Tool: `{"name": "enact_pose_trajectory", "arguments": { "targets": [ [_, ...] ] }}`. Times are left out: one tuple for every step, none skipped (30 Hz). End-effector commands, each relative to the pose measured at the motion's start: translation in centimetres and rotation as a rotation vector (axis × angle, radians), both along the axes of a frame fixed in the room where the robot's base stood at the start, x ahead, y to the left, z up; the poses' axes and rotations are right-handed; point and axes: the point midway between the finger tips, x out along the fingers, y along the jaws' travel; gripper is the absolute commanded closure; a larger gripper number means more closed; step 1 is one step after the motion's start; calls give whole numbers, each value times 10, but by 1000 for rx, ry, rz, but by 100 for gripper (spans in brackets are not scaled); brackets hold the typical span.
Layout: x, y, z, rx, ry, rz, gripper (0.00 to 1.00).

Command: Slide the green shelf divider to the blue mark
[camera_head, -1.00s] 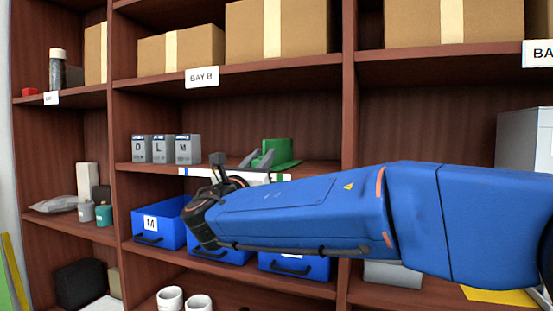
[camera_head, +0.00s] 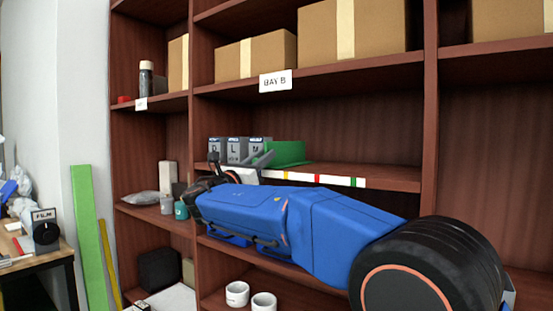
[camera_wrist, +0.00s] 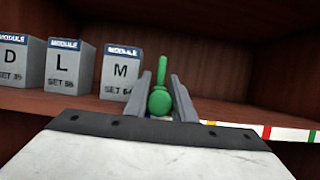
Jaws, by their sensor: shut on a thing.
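The green shelf divider (camera_head: 290,151) stands on the middle shelf, to the right of the grey module boxes (camera_head: 236,148) and close to the box marked M. My gripper (camera_head: 262,158) is shut on the divider. In the wrist view, its two fingers (camera_wrist: 161,82) lie on either side of the divider's round green knob (camera_wrist: 159,101). The white strip (camera_head: 330,180) on the shelf edge shows yellow, red and green marks to the right of my gripper.
The M box (camera_wrist: 118,72) is just left of the fingers in the wrist view, with boxes L and D beyond it. The shelf (camera_head: 375,174) to the right of the divider is clear. Blue bins sit below, partly behind my arm.

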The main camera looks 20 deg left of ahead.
Motion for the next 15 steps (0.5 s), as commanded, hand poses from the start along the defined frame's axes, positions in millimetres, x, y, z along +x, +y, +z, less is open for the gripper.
{"name": "enact_pose_trajectory", "arguments": {
  "targets": [
    [2, 5, -1, 1, 0, 1, 100],
    [2, 7, -1, 1, 1, 1, 100],
    [3, 10, -1, 0, 0, 1, 100],
    [4, 11, -1, 1, 0, 1, 100],
    [4, 12, -1, 0, 0, 1, 100],
    [5, 14, -1, 0, 0, 1, 100],
    [5, 14, -1, 0, 0, 1, 100],
    [5, 15, 0, 0, 0, 1, 100],
    [5, 15, 0, 0, 0, 1, 100],
    [5, 16, 0, -1, 0, 1, 100],
    [5, 16, 0, -1, 0, 1, 100],
    [5, 16, 0, -1, 0, 1, 100],
    [5, 16, 0, -1, 0, 1, 100],
    [5, 16, 0, -1, 0, 1, 100],
    [5, 16, 0, -1, 0, 1, 100]
  ]
}}
